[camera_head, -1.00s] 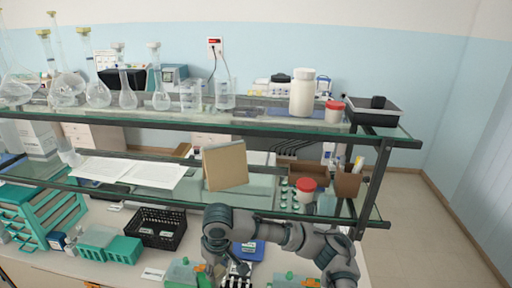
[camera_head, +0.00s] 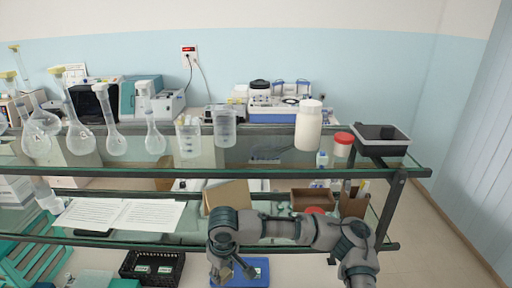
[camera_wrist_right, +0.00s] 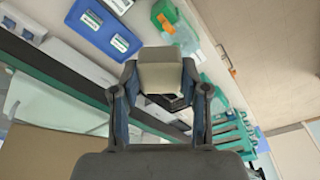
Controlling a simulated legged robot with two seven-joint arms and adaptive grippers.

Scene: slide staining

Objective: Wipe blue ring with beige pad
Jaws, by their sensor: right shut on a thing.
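My right gripper (camera_head: 234,270) hangs over the front of the bench, by a blue tray (camera_head: 258,272), at the bottom of the head view. In the right wrist view my right gripper (camera_wrist_right: 162,90) is shut on a beige pad (camera_wrist_right: 163,74), a pale block between the fingertips. The pad is held clear of the surface behind it, as far as I can tell. The blue tray with labelled slides also shows in the wrist view (camera_wrist_right: 88,45), up and left of the pad. I cannot make out a blue ring in either view. My left gripper is not in view.
A glass shelf rack (camera_head: 300,244) stands across the bench, with flasks and a white bottle (camera_head: 308,126) on top. A black basket (camera_head: 133,268) is at lower left. In the wrist view, green holders and a clear-green bottle (camera_wrist_right: 176,22) stand near the pad.

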